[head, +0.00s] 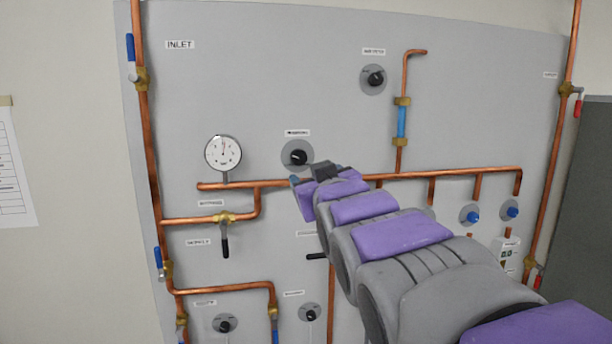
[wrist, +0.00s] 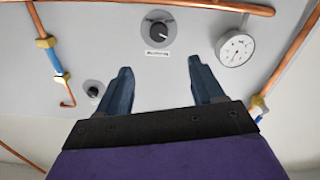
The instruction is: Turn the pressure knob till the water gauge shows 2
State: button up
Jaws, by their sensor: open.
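A black knob (head: 298,157) on a grey round plate sits on the panel, right of the gauge; the label above it is too blurred to read surely. The knob also shows in the upside-down wrist view (wrist: 160,32), beyond my fingertips. The round white water gauge (head: 223,153) has a red needle pointing roughly straight up; its numbers are too small to read. It also shows in the wrist view (wrist: 236,47). My gripper (wrist: 160,66) is open and empty, its fingers apart and facing the panel. In the head view my gripper (head: 316,176) is just below and right of the knob.
A copper pipe (head: 450,173) runs across the panel close to my gripper. Another black knob (head: 375,78) sits upper right, beside a pipe with a blue section (head: 401,122). A black-handled valve (head: 225,240) is lower left. Bare panel (head: 270,70) lies above the gauge.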

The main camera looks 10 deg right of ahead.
jog(key=shift+s, duration=0.7)
jog(key=shift+f, duration=0.2)
jog(key=s+d+f+m+g+b, duration=0.1)
jog(key=s+f+g+b, duration=0.35)
jog(key=f, duration=1.05)
jog(key=s+d+f+m+g+b, duration=0.1)
jog(key=s+f+g, duration=0.5)
jog(key=f, duration=1)
jog(key=s+a+f+g+b, duration=0.1)
jog(key=s+f+g, duration=0.3)
jog(key=s+f, duration=0.5)
jog(key=s+f+g+b, duration=0.3)
jog(key=s+f, duration=0.6)
jog(key=s, duration=0.7)
jog(key=shift+a+m+g+b, duration=0.3)
jog(key=shift+a+m+g, duration=0.1)
jog(key=shift+g, duration=0.75)
